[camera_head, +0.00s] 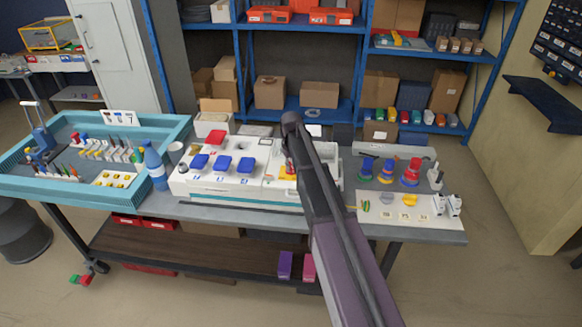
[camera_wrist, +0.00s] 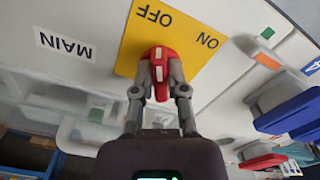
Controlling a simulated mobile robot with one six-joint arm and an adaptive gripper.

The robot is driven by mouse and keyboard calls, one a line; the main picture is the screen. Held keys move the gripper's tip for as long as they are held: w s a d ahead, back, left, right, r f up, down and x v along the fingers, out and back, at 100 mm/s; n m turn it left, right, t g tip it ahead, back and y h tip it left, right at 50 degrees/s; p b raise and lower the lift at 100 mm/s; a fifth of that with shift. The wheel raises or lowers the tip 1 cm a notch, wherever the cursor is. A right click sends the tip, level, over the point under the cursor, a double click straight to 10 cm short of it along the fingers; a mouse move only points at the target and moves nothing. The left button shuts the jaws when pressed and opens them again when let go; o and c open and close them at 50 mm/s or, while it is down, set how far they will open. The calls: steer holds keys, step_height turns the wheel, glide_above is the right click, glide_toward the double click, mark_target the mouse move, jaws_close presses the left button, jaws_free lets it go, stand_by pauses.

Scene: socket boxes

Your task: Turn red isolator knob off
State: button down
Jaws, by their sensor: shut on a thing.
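The red isolator knob (camera_wrist: 158,54) sits on a yellow plate (camera_wrist: 190,28) marked OFF and ON, which appears upside down in the wrist view. My gripper (camera_wrist: 160,72) is shut on the knob, with one finger on each side of its grip. The grip runs roughly up and down in the wrist view. A white label reading MAIN (camera_wrist: 64,44) is to the left of the plate. In the head view my arm covers most of the knob and gripper, at the right part of the white socket panel (camera_head: 225,186).
Blue socket covers (camera_head: 222,163) and a red cover (camera_head: 215,136) stand out from the panel. A blue bottle (camera_head: 155,165) stands left of it.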

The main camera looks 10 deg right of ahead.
steer(key=shift+d+n, duration=0.1)
steer(key=shift+n, duration=1.6)
steer(key=c, duration=0.7)
jaws_free()
steer(key=shift+o, duration=0.2)
steer(key=shift+m, duration=0.3)
